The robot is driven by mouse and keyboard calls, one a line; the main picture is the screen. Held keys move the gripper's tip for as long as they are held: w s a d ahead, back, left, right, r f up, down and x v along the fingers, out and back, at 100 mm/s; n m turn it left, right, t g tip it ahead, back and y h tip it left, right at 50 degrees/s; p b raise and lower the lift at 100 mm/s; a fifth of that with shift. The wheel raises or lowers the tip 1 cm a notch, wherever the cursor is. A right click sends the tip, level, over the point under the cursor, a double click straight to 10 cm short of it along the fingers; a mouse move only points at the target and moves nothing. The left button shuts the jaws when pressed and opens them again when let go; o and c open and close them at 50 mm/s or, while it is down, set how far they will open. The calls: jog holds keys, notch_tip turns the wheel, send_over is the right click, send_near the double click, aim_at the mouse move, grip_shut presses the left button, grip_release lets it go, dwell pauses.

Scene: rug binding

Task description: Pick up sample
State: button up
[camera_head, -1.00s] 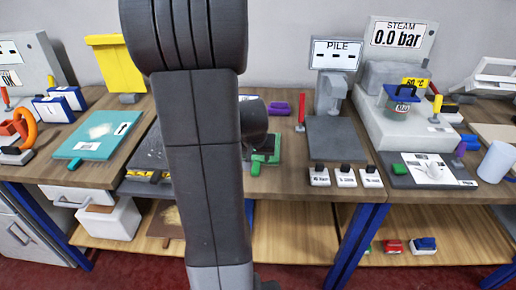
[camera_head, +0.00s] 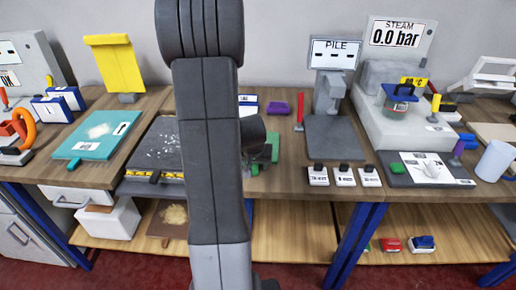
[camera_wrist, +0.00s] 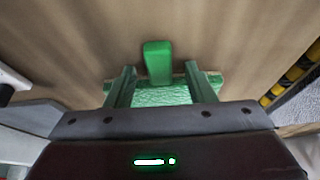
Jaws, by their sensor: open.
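A green sample (camera_wrist: 163,96) with a textured face and a raised green tab (camera_wrist: 157,58) lies on the wooden bench in the wrist view. My gripper (camera_wrist: 159,70) is open over it, with one finger on each side and a gap between the fingers. The tab shows between and just beyond the fingertips. I cannot tell whether the fingers touch the sample. In the head view, my arm hides much of this spot, and only green parts (camera_head: 272,146) show beside my dark wrist.
A dark tray with white specks (camera_head: 160,150) is left of my arm. A purple block (camera_head: 278,108), a red upright stick (camera_head: 299,112) and the PILE device (camera_head: 333,135) stand to the right. Several small labelled blocks (camera_head: 343,177) line the front edge.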

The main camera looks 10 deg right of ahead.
grip_shut()
jog(key=shift+r, duration=0.1)
